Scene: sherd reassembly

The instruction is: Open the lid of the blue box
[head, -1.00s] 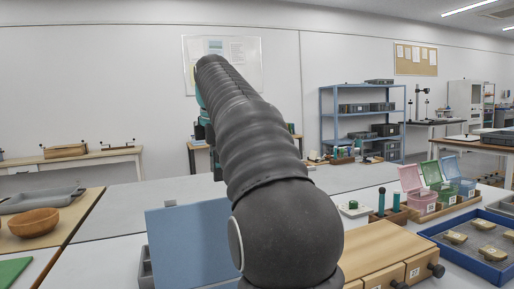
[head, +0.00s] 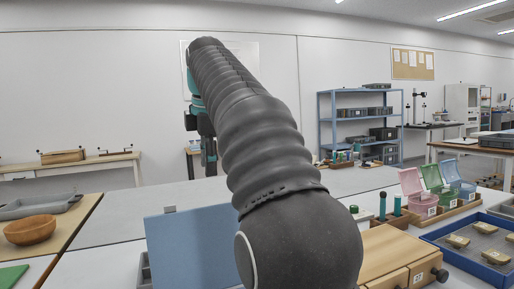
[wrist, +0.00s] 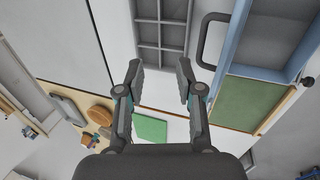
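A small blue box (head: 467,191) stands at the right in the head view, last in a row with a pink box (head: 421,204) and a green box (head: 445,196). Its blue lid (head: 449,171) stands raised, tilted back like the other two lids. My gripper (wrist: 157,78) is open and empty in the wrist view, its two fingers well apart. In the head view my gripper is partly visible beyond my arm, far left of the blue box. The blue box cannot be made out in the wrist view.
A blue upright panel (head: 192,248) stands in front, beside my arm. A wooden drawer unit (head: 395,257) and a blue tray (head: 452,254) with sherds lie at the right. A grey compartment tray (wrist: 161,40) is ahead of the fingers. The far grey tabletop (head: 120,215) is clear.

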